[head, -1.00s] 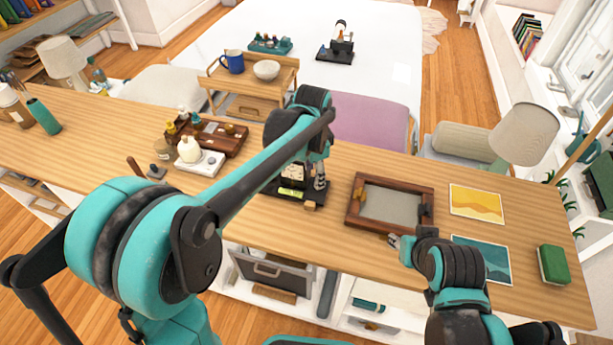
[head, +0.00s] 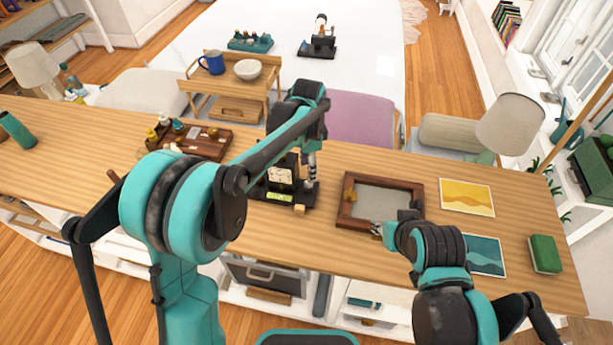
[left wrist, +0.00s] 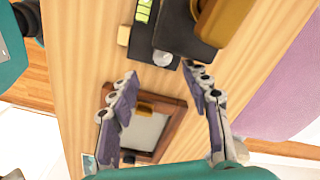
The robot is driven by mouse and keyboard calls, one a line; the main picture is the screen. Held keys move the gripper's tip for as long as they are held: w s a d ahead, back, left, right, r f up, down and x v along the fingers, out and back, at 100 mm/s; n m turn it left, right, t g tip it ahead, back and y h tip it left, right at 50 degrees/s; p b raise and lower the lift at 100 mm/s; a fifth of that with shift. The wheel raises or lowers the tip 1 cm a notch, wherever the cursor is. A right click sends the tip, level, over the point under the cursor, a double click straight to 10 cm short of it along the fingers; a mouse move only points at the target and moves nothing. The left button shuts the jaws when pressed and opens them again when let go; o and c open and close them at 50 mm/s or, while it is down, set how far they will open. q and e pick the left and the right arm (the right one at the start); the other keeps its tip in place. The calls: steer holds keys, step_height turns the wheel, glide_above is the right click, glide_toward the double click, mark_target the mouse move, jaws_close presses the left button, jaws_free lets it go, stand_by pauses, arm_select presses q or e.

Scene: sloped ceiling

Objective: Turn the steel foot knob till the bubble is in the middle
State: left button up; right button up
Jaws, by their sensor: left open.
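A clock-like instrument (head: 280,174) stands on a black base on the wooden counter, partly behind my left arm. A yellow-green bubble vial (head: 280,197) lies at its front and also shows at the top of the left wrist view (left wrist: 143,12). The bubble's exact place is too small to tell. In the left wrist view the round steel foot knob (left wrist: 162,58) sits at the base's edge. My left gripper (left wrist: 160,72) is open, with the knob just beyond and between its fingertips, apparently untouched. My right gripper (head: 377,229) is by the framed tray's front edge; its opening is unclear.
A wood-framed tray (head: 345,214) lies right of the instrument, with a yellow print (head: 467,197), a teal print (head: 486,256) and a green book (head: 545,254) beyond. A dark bottle tray (head: 205,143) stands left. A small block (head: 300,209) sits at the base's front corner.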

mark_target(308, 184)
arm_select(q)
steer(key=shift+w+f, duration=0.2)
steer(key=shift+w, duration=0.05)
steer(key=shift+w+f, duration=0.1)
steer(key=shift+f, duration=0.3)
step_height(308, 184, down, 7)
steer(key=shift+r+b, duration=0.1)
steer(key=shift+b, duration=1.1)
jaws_close()
